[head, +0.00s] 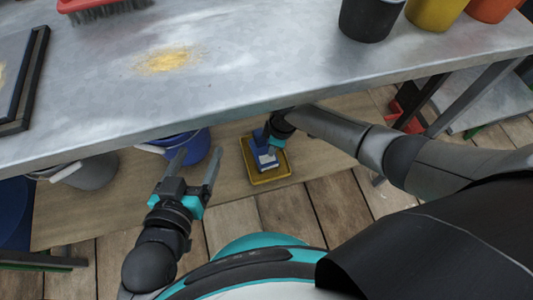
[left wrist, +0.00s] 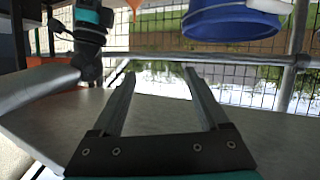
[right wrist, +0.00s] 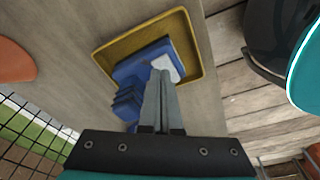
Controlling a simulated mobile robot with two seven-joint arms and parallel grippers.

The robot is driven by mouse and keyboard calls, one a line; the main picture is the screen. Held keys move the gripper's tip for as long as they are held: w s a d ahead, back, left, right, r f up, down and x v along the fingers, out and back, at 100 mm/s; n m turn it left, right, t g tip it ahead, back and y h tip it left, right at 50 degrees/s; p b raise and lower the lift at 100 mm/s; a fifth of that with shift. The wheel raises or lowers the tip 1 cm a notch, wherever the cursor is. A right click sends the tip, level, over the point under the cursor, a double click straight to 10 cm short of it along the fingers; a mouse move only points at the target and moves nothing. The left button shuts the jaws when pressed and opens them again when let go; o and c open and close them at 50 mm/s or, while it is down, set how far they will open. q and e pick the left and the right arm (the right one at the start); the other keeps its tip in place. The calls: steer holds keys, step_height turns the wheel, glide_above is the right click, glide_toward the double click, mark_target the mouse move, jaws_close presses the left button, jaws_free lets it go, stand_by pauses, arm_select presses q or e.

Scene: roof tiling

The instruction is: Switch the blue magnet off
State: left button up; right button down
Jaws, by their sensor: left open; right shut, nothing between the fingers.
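The blue magnet (head: 264,158) is in a yellow tray (head: 283,178) on the low wooden shelf under the workbench. In the right wrist view the magnet (right wrist: 130,73) is a blue block with a pale face (right wrist: 168,66) and a stepped blue part at its left. My right gripper (right wrist: 160,76) is shut and empty, its fingertips over the pale part; whether they touch it I cannot tell. In the head view my right gripper (head: 270,148) hides part of the magnet. My left gripper (head: 200,153) is open and empty, left of the tray.
The metal workbench top (head: 240,60) overhangs the shelf. A blue bucket (head: 197,143) and a grey bucket (head: 95,172) stand left of the tray. On top are yellow powder (head: 167,60), a red brush (head: 95,6) and several buckets. Wooden floor lies in front.

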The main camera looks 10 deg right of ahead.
steer(key=shift+r+p, duration=0.45)
steer(key=shift+r, duration=0.15)
steer(key=shift+r+p, duration=0.35)
steer(key=shift+p, duration=0.1)
steer(key=shift+r+p, duration=1.6)
steer(key=shift+p, duration=0.1)
arm_select(q)
steer(key=s+a+f+g+y, duration=0.2)
steer(key=s+a+g+y, duration=0.2)
steer(key=a+g, duration=0.4)
steer(key=shift+s+a+f+n+y, duration=0.35)
steer(key=shift+s+a, duration=0.2)
steer(key=shift+s, duration=0.3)
arm_select(e)
steer(key=shift+r, duration=0.1)
steer(key=shift+a, duration=0.1)
